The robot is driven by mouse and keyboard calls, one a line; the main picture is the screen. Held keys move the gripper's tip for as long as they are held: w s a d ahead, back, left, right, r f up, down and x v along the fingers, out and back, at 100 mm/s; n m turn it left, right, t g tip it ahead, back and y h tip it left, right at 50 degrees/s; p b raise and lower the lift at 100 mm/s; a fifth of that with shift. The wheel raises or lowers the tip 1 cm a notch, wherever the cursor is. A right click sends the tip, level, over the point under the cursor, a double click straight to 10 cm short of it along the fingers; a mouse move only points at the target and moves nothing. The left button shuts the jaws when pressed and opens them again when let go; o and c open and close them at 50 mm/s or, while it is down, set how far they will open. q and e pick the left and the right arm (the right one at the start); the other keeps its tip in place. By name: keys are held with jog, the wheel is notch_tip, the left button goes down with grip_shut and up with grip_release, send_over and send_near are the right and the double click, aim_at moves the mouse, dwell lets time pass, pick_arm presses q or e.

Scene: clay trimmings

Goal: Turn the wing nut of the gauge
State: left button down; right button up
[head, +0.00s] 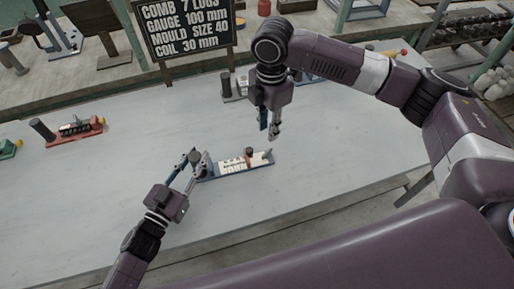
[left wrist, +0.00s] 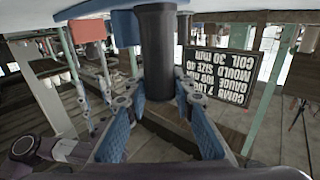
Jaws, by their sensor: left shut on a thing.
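The gauge (head: 235,168) is a blue-based bar with a white marked scale, lying on the grey table. A small red slider with a dark top (head: 249,154) stands on it, and a grey pointed piece is at its right end. I cannot make out which small part is the wing nut. My left gripper (head: 195,159) is shut on the dark upright post at the gauge's left end; this post (left wrist: 157,55) shows between the blue finger pads in the left wrist view. My right gripper (head: 269,132) is open and empty, pointing down above and behind the gauge.
A red-based tool (head: 75,129) and a green one (head: 8,148) lie on the table at left. Another device (head: 236,86) stands behind my right gripper. A black sign (head: 185,30) stands at the back. The table between the red tool and the gauge is clear.

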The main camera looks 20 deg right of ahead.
aim_at(267, 152)
notch_tip(267, 152, down, 11)
jog(key=n, duration=0.3)
jog(key=shift+s+r, duration=0.1)
jog(key=shift+r, duration=0.1)
dwell(0.3)
grip_shut()
